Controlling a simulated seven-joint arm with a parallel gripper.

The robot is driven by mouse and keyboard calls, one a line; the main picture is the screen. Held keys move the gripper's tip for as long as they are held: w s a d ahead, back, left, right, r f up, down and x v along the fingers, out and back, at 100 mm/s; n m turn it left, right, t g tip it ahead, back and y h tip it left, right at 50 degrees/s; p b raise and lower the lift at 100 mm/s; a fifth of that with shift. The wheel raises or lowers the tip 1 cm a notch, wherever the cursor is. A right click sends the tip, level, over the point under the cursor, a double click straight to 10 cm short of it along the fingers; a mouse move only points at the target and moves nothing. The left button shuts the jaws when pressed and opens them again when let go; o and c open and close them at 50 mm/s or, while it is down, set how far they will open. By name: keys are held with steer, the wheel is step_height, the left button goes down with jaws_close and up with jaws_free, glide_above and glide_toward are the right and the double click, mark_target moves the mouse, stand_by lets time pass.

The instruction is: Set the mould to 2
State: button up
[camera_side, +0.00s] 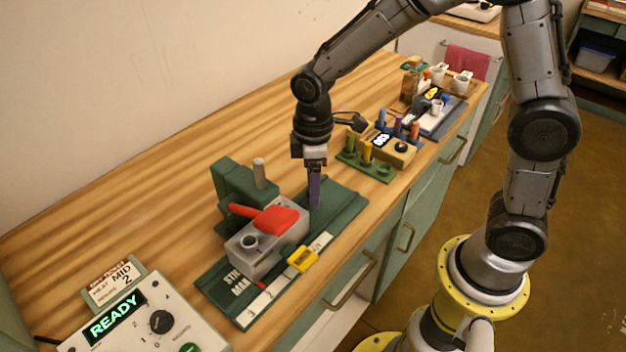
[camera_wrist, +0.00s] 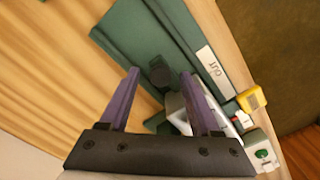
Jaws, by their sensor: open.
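The mould (camera_side: 258,243), a grey block with a round hole and a red lever (camera_side: 272,217), sits on a green slide base (camera_side: 348,205). A yellow tab (camera_side: 303,259) juts from its front over a white strip (camera_side: 262,294), between the mark 2 and the end label, which reads OUT in the wrist view (camera_wrist: 211,68). The yellow tab also shows there (camera_wrist: 252,100). My gripper (camera_side: 315,203) points down over the base, right of the mould, with purple fingers apart. In the wrist view my gripper (camera_wrist: 160,72) is open and empty, with a dark green knob-like part (camera_wrist: 160,74) seen between the fingers.
A green block with a grey post (camera_side: 259,172) stands behind the mould. A control box (camera_side: 140,325) reading READY, with a card (camera_side: 112,283) showing MID 2, is at front left. A green rack of coloured sticks (camera_side: 362,165) and more equipment lie farther right. Bare wood lies behind the base.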

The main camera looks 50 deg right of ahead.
step_height(320, 180, up, 14)
stand_by(0.6)
steer(key=s+d+r+m+t, duration=0.25)
steer(key=s+d+r, duration=0.3)
steer(key=s, duration=0.35)
steer(key=s+d+f+m+t, duration=0.2)
steer(key=s+f+m, duration=0.3)
steer(key=s, duration=0.4)
steer(key=shift+d+f+m+t, duration=0.15)
steer(key=shift+m+t, duration=0.4)
steer(key=shift+m, duration=0.2)
